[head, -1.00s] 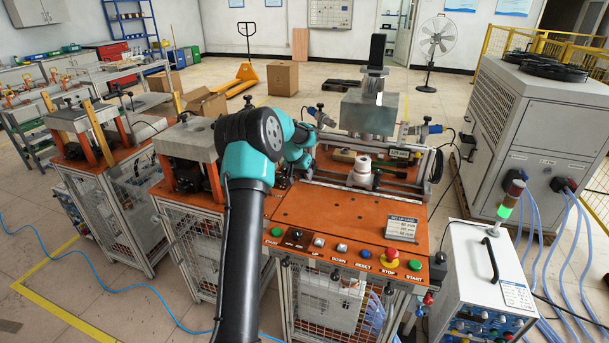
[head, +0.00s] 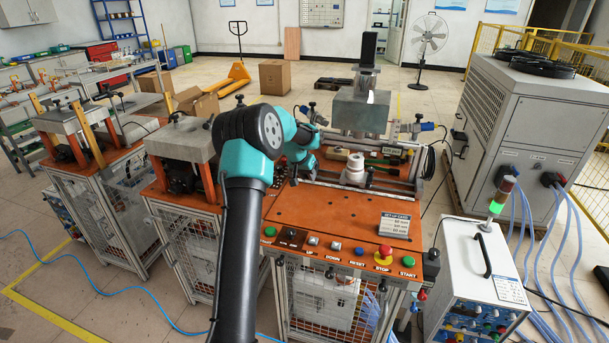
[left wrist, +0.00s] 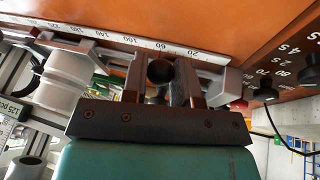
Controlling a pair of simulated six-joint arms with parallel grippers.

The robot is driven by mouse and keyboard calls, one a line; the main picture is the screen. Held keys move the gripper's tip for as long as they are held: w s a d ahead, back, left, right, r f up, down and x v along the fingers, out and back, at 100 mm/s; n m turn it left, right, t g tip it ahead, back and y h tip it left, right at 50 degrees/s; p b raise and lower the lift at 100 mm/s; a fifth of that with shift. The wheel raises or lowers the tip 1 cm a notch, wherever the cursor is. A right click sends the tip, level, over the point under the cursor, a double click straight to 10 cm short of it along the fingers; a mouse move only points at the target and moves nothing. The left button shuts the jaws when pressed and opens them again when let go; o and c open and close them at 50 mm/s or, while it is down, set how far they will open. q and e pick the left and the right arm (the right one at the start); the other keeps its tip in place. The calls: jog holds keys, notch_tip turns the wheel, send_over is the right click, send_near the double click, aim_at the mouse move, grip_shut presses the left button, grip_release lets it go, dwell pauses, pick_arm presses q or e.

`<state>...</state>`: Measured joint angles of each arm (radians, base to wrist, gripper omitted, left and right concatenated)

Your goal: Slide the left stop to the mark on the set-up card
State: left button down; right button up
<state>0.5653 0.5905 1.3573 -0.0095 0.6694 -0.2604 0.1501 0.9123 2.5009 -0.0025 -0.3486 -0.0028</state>
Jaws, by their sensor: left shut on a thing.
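In the left wrist view my left gripper (left wrist: 163,85) is shut on the left stop, whose dark round knob (left wrist: 160,70) shows between the fingers. Most of the stop's body is hidden by the fingers. A white scale (left wrist: 120,37) with numbers runs along the rail beside it, but I cannot tell exactly which number the stop lines up with. In the head view my left gripper (head: 294,176) is at the left end of the fixture, largely behind my arm. The set-up card (head: 395,225) lies on the orange top at front right; its lines end in mm, too small to read surely.
A white stepped cylinder (head: 354,169) stands on the fixture right of my gripper, under the grey press head (head: 361,111). Buttons, including a red stop button (head: 384,254), line the front edge.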

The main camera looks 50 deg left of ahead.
pick_arm(q)
jog(key=c, duration=0.9)
grip_release()
jog(key=d+v, duration=0.1)
jog(key=v, duration=1.6)
jog(key=shift+a+r, duration=0.25)
jog(key=shift+a, duration=0.15)
